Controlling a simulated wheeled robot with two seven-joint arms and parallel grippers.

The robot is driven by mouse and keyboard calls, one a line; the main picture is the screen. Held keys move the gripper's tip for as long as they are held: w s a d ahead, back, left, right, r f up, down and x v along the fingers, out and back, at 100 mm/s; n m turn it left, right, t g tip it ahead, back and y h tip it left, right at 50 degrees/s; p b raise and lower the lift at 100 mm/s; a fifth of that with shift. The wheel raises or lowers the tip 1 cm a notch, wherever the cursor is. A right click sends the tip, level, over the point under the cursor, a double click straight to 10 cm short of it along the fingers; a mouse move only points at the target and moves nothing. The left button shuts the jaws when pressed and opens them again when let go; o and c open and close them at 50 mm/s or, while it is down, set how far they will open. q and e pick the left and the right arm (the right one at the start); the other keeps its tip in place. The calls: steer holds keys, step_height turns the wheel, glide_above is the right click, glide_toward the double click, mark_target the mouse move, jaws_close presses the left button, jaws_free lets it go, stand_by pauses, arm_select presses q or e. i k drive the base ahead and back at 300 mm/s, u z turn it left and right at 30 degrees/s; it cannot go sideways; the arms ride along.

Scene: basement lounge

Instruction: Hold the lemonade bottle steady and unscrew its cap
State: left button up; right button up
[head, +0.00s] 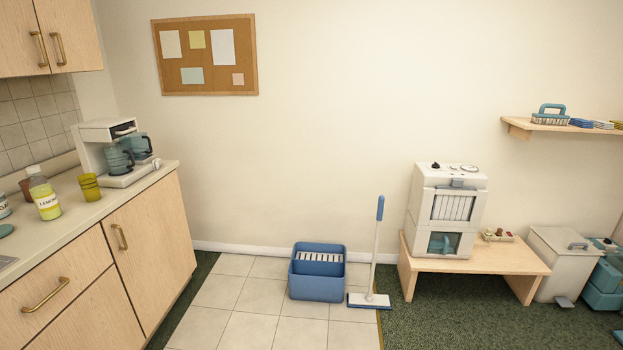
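The lemonade bottle (44,198) stands upright on the counter at the left of the head view. It is clear with yellow-green liquid and a white label with dark lettering. Its pale cap (34,170) is on top. Neither of my grippers is in view, and nothing touches the bottle's visible sides.
A yellow cup (90,187) stands right of the bottle, near a coffee machine (108,150). A brown object (24,189) is partly behind the bottle. The counter (85,215) front is clear. A blue bucket (317,275) and a mop (373,260) stand on the floor.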

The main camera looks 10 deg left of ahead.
mark_target(43, 193)
steer(key=u, duration=0.25)
steer(key=i, duration=2)
steer(key=u, duration=1.6)
steer(key=i, duration=1.3)
steer(key=u, duration=1.25)
steer(key=i, duration=0.6)
steer(key=u, duration=0.15)
